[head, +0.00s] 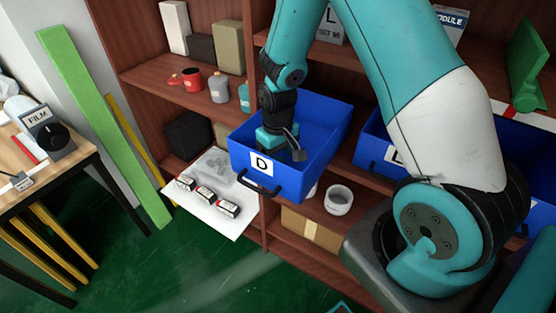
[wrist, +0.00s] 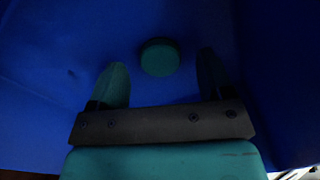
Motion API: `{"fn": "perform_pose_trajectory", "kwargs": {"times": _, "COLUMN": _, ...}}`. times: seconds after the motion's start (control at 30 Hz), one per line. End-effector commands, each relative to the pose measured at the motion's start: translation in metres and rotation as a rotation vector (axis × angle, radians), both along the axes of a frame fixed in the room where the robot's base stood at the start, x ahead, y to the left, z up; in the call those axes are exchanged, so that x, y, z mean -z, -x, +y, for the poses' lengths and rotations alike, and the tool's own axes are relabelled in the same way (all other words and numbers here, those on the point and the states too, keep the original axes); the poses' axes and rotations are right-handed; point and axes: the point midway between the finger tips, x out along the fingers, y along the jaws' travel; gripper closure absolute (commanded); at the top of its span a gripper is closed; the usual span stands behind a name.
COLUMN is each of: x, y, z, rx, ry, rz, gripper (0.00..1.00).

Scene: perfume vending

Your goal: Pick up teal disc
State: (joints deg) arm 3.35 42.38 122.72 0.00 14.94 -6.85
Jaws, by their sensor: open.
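The teal disc (wrist: 159,57) lies on the blue floor inside the bin marked D, seen in the wrist view ahead of and between my two fingertips. It is hidden in the head view by the bin and my arm. My gripper (wrist: 158,78) is open and empty, with one finger to the left and one to the right of the disc. The blue bin D (head: 295,184) sits pulled forward on the shelf in the head view. My gripper (head: 297,150) reaches down inside it, between its walls.
Another blue bin (head: 370,150) stands to the right. A white cup-like ring (head: 338,199) is on the shelf below bin D. A white sheet (head: 222,217) with several small boxes lies at left. Bin walls enclose my gripper closely.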

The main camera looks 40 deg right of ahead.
Motion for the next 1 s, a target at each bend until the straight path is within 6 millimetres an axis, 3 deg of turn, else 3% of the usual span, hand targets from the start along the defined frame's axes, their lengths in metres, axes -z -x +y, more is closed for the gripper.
{"fn": "perform_pose_trajectory", "kwargs": {"times": 0.1, "x": 0.0102, "y": 0.0002, "z": 0.0003, "rx": -0.001, "ry": 0.000, "rz": 0.001, "gripper": 0.26}}
{"fn": "perform_pose_trajectory", "kwargs": {"times": 0.33, "x": 0.0123, "y": -0.0001, "z": 0.0004, "rx": -0.001, "ry": 0.000, "rz": -0.001, "gripper": 0.26}}
{"fn": "perform_pose_trajectory", "kwargs": {"times": 0.57, "x": 0.0120, "y": -0.0001, "z": 0.0004, "rx": -0.001, "ry": 0.000, "rz": -0.001, "gripper": 0.77}}
{"fn": "perform_pose_trajectory", "kwargs": {"times": 0.6, "x": 0.0120, "y": -0.0001, "z": 0.0004, "rx": -0.001, "ry": 0.000, "rz": -0.001, "gripper": 0.79}}
{"fn": "perform_pose_trajectory", "kwargs": {"times": 1.0, "x": 0.0096, "y": -0.0005, "z": 0.0004, "rx": -0.001, "ry": 0.000, "rz": -0.002, "gripper": 0.80}}
